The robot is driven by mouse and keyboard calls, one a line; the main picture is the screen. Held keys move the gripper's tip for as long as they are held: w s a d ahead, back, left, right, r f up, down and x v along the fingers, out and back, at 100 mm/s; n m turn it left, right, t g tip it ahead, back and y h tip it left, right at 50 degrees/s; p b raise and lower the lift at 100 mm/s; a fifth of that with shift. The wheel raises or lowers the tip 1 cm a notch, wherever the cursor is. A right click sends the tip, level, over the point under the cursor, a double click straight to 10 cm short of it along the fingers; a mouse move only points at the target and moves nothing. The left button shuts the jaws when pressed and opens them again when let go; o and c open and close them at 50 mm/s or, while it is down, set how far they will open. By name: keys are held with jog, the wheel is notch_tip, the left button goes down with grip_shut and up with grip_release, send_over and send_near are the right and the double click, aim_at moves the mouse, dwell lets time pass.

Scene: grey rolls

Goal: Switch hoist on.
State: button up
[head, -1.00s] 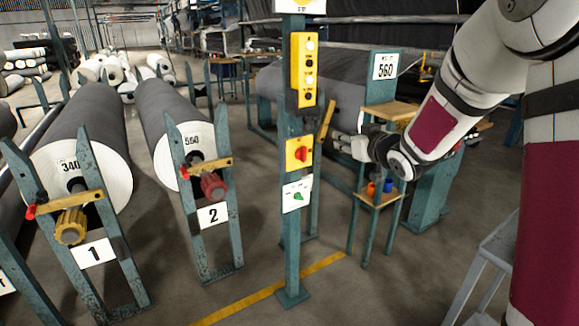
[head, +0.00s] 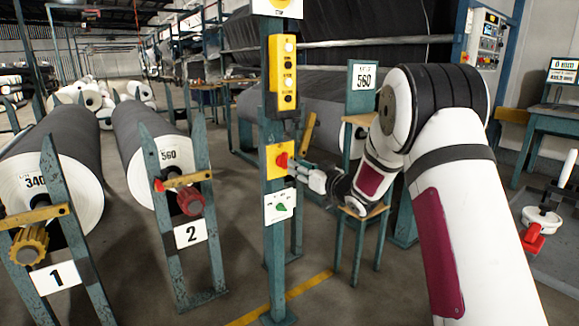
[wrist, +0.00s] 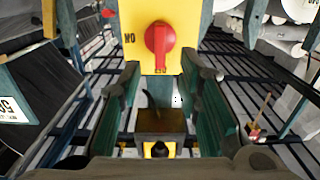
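The yellow switch plate (head: 275,172) with a red rotary knob (head: 282,160) is mounted on a teal post. In the wrist view the plate (wrist: 133,16) and red knob (wrist: 160,40) fill the top middle; the lettering is upside down, with "ON" at the left and another partly hidden word below the knob. The knob's grip stands upright in that view. My gripper (head: 300,170) is just right of the plate in the head view. In the wrist view its fingers (wrist: 163,76) are apart, with the knob lined up between and beyond the tips. Contact cannot be told.
A yellow push-button box (head: 270,75) is above the switch. A white plate with a green knob (head: 280,208) is just below it. Grey rolls (head: 65,150) on numbered teal stands are at left. A wooden-shelved stand (head: 358,120) is close behind my gripper.

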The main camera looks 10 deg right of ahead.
aim_at(284, 160)
jog(key=b+x, duration=0.1)
jog(key=x, duration=0.4)
jog(key=shift+w+a, duration=0.1)
jog(key=shift+w, duration=0.3)
grip_shut()
